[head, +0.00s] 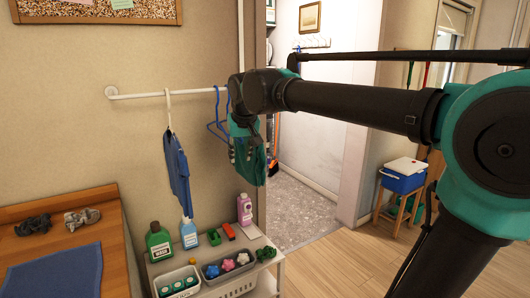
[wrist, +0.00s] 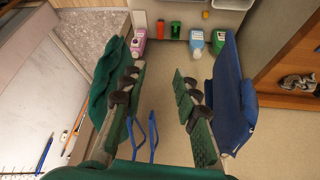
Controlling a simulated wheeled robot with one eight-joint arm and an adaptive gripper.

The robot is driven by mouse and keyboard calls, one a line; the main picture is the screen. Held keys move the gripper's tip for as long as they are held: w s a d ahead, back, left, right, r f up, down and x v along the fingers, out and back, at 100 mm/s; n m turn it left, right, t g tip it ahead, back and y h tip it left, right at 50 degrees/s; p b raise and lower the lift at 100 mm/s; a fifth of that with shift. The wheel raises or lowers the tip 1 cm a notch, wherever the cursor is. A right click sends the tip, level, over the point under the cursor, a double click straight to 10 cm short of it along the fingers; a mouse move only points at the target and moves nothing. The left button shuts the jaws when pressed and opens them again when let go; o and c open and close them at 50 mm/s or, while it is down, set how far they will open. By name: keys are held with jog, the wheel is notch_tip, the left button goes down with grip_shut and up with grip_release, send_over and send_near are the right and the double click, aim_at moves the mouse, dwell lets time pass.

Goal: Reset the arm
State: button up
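My gripper (head: 245,140) is at the rail's right end in the head view, pointing down. In the wrist view its two fingers (wrist: 157,72) stand apart with nothing clasped between the tips. A green garment (wrist: 105,80) hangs beside the left finger, close to it or touching; I cannot tell which. It also shows behind the gripper in the head view (head: 260,165). A blue hanger (head: 216,122) hangs on the rail; blue hanger parts (wrist: 153,135) show between the fingers in the wrist view.
The white rail (head: 150,95) holds a blue garment (head: 177,170), left of my gripper. Below stands a cart (head: 270,270) with a green bottle (head: 158,242), a blue bottle (head: 189,234), a pink bottle (head: 244,210) and bins. A wooden bench (head: 110,225) is at left.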

jog(key=s+d+f+m, duration=0.1)
jog(key=d+f, duration=0.8)
jog(key=s+d+f+m, duration=0.1)
jog(key=s+d+f, duration=0.8)
jog(key=f, duration=0.3)
jog(key=s+d+f+m+g+h, duration=0.1)
jog(key=s+d+f, duration=0.7)
jog(key=f, duration=0.4)
jog(key=shift+s+d+m+h, duration=0.3)
jog(key=shift+s+d+m, duration=0.1)
jog(key=shift+s, duration=0.3)
jog(key=shift+a, duration=0.15)
